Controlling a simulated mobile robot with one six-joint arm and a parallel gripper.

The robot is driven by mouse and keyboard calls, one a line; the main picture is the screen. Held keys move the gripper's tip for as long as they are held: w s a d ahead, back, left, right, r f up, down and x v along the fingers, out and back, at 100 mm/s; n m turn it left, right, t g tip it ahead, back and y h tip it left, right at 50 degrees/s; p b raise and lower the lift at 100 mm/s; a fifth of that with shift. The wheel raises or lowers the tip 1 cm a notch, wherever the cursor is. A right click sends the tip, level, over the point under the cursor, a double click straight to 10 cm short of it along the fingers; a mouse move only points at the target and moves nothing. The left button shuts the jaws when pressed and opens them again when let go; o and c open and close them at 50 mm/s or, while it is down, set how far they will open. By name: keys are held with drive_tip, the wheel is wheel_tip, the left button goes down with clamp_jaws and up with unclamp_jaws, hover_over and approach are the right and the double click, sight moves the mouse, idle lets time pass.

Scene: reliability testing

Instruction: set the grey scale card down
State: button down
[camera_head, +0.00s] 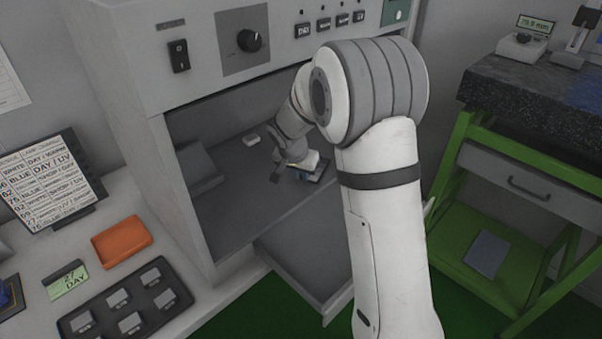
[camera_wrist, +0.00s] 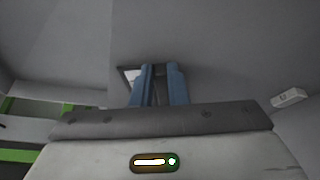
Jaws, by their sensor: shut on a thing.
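My gripper (camera_head: 298,172) is inside the grey booth, low over its floor, seen partly behind my own arm. In the wrist view its two blue fingers (camera_wrist: 158,86) are close together. A small flat piece with a dark edge and a pale patch, which looks like the grey scale card (camera_wrist: 128,75), shows at the fingertips. The fingers hide most of it. In the head view a thin dark edge of the card (camera_head: 322,172) shows beside the gripper. I cannot tell whether it touches the booth floor (camera_head: 235,215).
A small white block (camera_head: 251,140) lies on the booth floor towards the back. A grey angled stand (camera_head: 199,167) is at the booth's left. The left counter holds an orange tray (camera_head: 122,241) and a dark sample tray (camera_head: 125,306). A green-framed table (camera_head: 510,180) stands right.

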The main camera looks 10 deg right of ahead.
drive_tip(key=shift+w+a+f, duration=0.15)
drive_tip(key=shift+f, duration=0.05)
drive_tip(key=shift+f, duration=0.15)
drive_tip(key=c, duration=1.4)
unclamp_jaws()
drive_tip(key=shift+c, duration=0.2)
